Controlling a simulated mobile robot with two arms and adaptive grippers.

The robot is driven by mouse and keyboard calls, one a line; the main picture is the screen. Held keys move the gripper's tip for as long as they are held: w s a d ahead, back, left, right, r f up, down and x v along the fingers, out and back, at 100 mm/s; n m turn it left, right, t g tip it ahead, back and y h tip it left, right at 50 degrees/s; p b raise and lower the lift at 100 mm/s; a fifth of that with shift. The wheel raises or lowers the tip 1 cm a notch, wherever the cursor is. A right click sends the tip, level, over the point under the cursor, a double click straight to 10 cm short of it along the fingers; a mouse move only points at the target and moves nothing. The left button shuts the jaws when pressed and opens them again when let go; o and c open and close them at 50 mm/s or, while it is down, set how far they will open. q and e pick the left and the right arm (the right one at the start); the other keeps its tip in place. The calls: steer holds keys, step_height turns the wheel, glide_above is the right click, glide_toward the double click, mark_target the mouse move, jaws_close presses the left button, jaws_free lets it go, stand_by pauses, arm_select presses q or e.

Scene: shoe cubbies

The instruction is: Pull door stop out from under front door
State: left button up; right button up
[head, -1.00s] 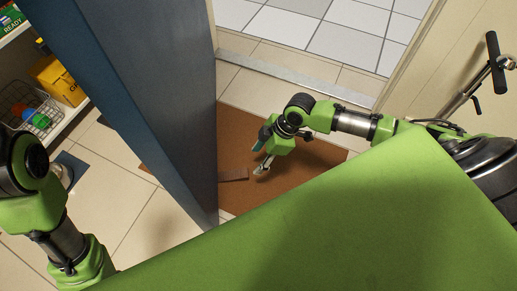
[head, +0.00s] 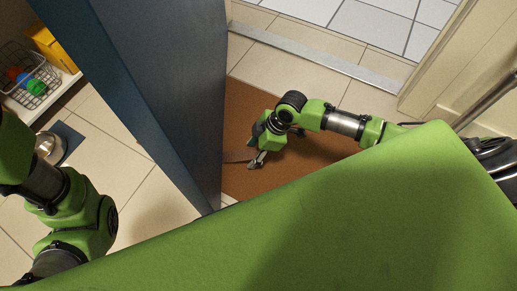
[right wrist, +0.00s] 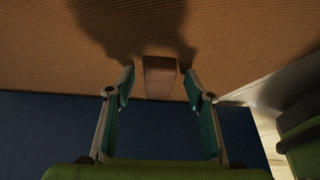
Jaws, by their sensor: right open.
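The door stop, a small brown wedge, lies on the brown mat at the foot of the blue front door (head: 165,85). It shows in the head view (head: 238,156) and in the right wrist view (right wrist: 159,78). My right gripper (head: 257,160) is open and low over the mat, beside the stop's free end. In the right wrist view its two fingers stand on either side of the stop, with gaps between. I cannot tell how far the stop reaches under the door. My left arm shows at the left edge; its gripper is out of view.
The brown mat (head: 310,152) covers the floor in front of the doorway. A metal threshold strip (head: 318,57) lies behind it. A shelf with a wire basket (head: 27,82) and a metal bowl (head: 48,147) on a dark mat are at the left.

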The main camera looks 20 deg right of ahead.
mark_target(268, 157)
steer(key=shift+a+f, duration=0.15)
steer(key=shift+f, duration=0.25)
steer(key=c, duration=1.2)
steer(key=shift+c, duration=0.2)
steer(key=shift+s+d+p, duration=0.25)
steer(key=shift+d+p, duration=0.05)
steer(key=shift+d, duration=0.3)
steer(key=shift+s+d+p, duration=0.2)
steer(key=shift+d+p, duration=0.05)
steer(key=shift+d, duration=0.35)
steer(key=shift+s+d+p, duration=0.25)
steer(key=shift+d, duration=0.35)
steer(key=shift+s+d+p, duration=0.2)
steer(key=shift+d, duration=0.35)
